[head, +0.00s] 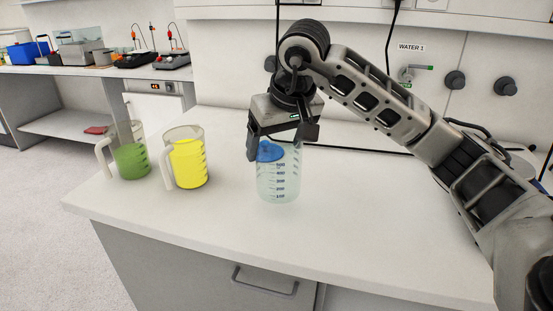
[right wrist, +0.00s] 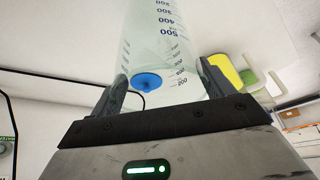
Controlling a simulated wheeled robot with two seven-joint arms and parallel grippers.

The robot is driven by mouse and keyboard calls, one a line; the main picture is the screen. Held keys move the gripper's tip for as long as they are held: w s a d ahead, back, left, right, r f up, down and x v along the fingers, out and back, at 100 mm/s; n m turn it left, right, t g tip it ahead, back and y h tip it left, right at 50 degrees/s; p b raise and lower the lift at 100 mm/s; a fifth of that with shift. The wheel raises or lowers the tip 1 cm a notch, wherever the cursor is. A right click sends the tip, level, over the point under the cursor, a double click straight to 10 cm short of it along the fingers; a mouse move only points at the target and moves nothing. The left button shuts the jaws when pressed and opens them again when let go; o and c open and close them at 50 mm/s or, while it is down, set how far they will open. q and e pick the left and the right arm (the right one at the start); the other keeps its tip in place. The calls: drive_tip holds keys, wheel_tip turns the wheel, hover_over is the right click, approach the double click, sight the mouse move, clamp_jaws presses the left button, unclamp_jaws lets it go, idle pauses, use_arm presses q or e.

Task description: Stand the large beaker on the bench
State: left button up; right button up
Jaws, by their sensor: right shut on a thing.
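The large beaker (head: 278,185) is clear, with dark volume marks, and stands upright over the front middle of the bench (head: 340,225). I cannot tell whether its base touches the bench top. My right gripper (head: 281,142) is above it, shut on its upper part with a finger on either side. In the right wrist view the beaker (right wrist: 178,50) lies between the two fingers of the gripper (right wrist: 165,85). A blue round thing (head: 270,151) shows at the beaker's upper part; whether it is inside or behind is unclear. My left gripper is out of view.
A jug with yellow liquid (head: 188,165) and a jug with green liquid (head: 131,160) stand left of the beaker. Bench room is free to the right and in front. Wall taps (head: 455,80) are behind. A side bench (head: 85,70) with equipment is at the far left.

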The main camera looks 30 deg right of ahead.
drive_tip(key=shift+w+f, duration=0.2)
drive_tip(key=shift+f, duration=0.05)
drive_tip(key=shift+w+d+f, duration=0.1)
drive_tip(key=shift+w+f, duration=0.05)
drive_tip(key=shift+f, duration=0.8)
drive_tip(key=shift+w+d+f, duration=0.1)
drive_tip(key=shift+w+f, duration=0.05)
drive_tip(key=shift+f, duration=0.8)
drive_tip(key=shift+f, duration=0.2)
drive_tip(key=o, duration=1)
drive_tip(key=shift+s+r, duration=0.1)
drive_tip(key=shift+r, duration=0.45)
drive_tip(key=v, duration=1.1)
drive_tip(key=shift+r, duration=0.15)
drive_tip(key=shift+s, duration=0.1)
